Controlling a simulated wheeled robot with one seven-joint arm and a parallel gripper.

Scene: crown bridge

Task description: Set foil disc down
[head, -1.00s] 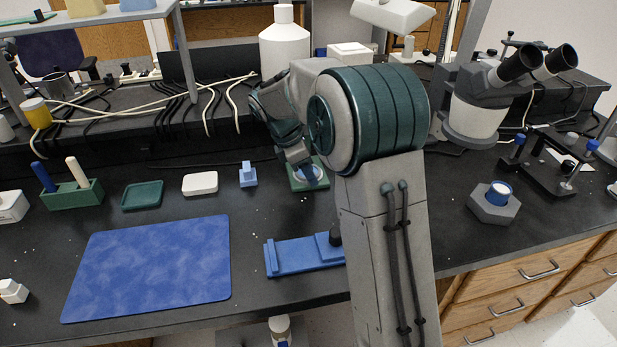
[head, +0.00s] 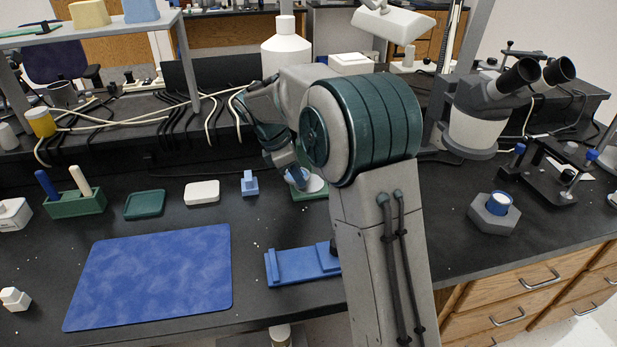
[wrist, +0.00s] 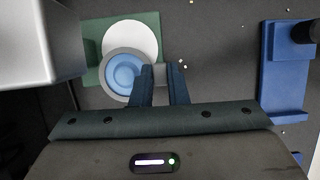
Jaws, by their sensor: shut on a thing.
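My gripper (wrist: 160,78) is shut on a small grey tab at the right side of a round piece with a grey rim and blue centre (wrist: 124,73), which I take to be the foil disc. In the wrist view it overlaps the lower part of a flat white disc (wrist: 132,36) on a green square pad (wrist: 93,70). I cannot tell whether it touches them. In the head view my gripper (head: 298,178) is at the left of the white disc (head: 315,184), and the held piece is hard to make out.
A blue fixture (head: 304,265) lies in front. A small blue block (head: 249,184), white block (head: 202,192) and green tray (head: 144,204) stand to the left, behind a blue mat (head: 150,280). A grey hexagonal holder (head: 494,215) stands right. Bare bench lies between the pad and fixture.

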